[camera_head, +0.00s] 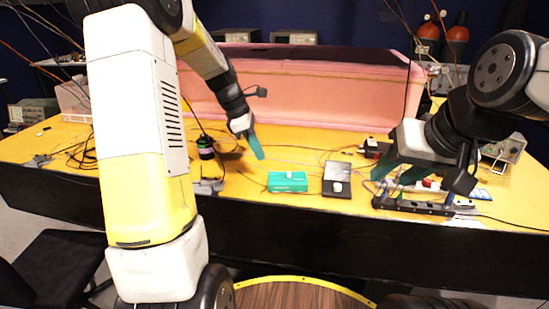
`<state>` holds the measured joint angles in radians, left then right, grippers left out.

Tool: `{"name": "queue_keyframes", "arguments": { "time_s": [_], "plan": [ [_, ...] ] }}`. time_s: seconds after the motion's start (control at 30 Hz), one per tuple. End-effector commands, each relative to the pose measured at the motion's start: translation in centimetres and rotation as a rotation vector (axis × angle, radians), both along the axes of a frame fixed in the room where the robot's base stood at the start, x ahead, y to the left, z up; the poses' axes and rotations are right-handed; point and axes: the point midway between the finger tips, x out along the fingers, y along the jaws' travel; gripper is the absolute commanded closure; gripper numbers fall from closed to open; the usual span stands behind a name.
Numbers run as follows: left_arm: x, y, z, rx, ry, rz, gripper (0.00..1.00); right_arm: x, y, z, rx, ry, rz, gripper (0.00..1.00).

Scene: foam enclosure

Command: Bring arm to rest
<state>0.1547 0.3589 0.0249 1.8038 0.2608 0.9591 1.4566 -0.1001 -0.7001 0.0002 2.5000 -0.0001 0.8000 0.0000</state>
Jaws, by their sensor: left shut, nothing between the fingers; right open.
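My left gripper (257,146) hangs over the table behind the green box, its teal fingers shut with nothing between them. Its arm comes in from the left, with a large white and yellow link filling the left of the view. My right gripper (396,174) is at the right, its teal fingers spread open and empty. It is above the table near a black power strip (412,206). Parts of the table behind both arms are hidden.
The yellow table (240,183) holds a green box (287,182), a black box (337,180), a dark cylinder (205,147) and loose cables. A pink foam enclosure (310,90) stands along the back. A device (503,149) sits at the right. A black chair (50,270) stands at lower left.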

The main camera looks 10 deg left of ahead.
Motion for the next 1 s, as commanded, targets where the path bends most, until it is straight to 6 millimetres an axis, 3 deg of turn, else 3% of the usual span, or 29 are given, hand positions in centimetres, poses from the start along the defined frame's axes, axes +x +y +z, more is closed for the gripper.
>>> {"name": "queue_keyframes", "arguments": {
  "time_s": [0.27,0.43,0.7,0.83,1.0],
  "plan": [
    [-0.3,1.0,3.0,0.003,-0.008,-0.010,1.00,0.0,0.0,0.0,0.000,0.000,0.000,0.58],
    [-2.8,0.5,5.9,0.047,-0.113,-0.167,1.00,0.0,0.0,0.0,0.000,0.000,0.000,0.58],
    [-11.9,-1.0,11.8,0.246,-0.454,-0.740,1.00,0.0,0.0,0.0,0.000,0.000,0.000,0.58],
    [-16.5,-1.5,13.0,0.367,-0.603,-1.031,1.00,0.0,0.0,0.0,0.000,0.000,0.000,0.58],
    [-21.5,-1.8,13.2,0.526,-0.753,-1.359,1.00,0.0,0.0,0.0,0.000,0.000,0.000,0.58]
  ]
}}
